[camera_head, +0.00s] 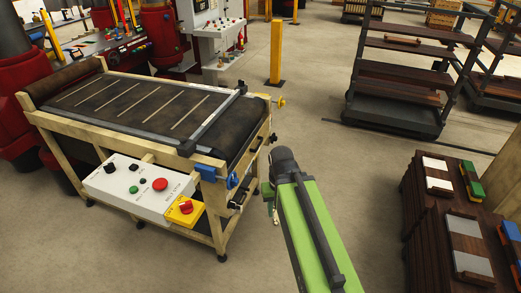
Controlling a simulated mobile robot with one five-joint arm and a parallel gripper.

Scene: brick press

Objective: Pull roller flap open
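A wooden-framed conveyor table (87,125) stands at left with a dark top marked by pale strips. A grey bar (212,120) lies across the top near its right end. A dark sheet (245,125) slopes over that end, and a dark roll (62,80) lies at the far left end. I cannot tell which of these parts is the roller flap. My green arm reaches up from the bottom, right of the table. Its end, with my gripper (270,198), is beside the table's right end and appears apart from it. The fingers are too small and partly hidden to read.
A white control box (128,187) with buttons and a yellow switch box (184,211) project from the table's front. Blue and yellow clamps sit at its right corners. A yellow post (276,52), dark racks (400,100) and a brown stack (440,235) surround open concrete floor.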

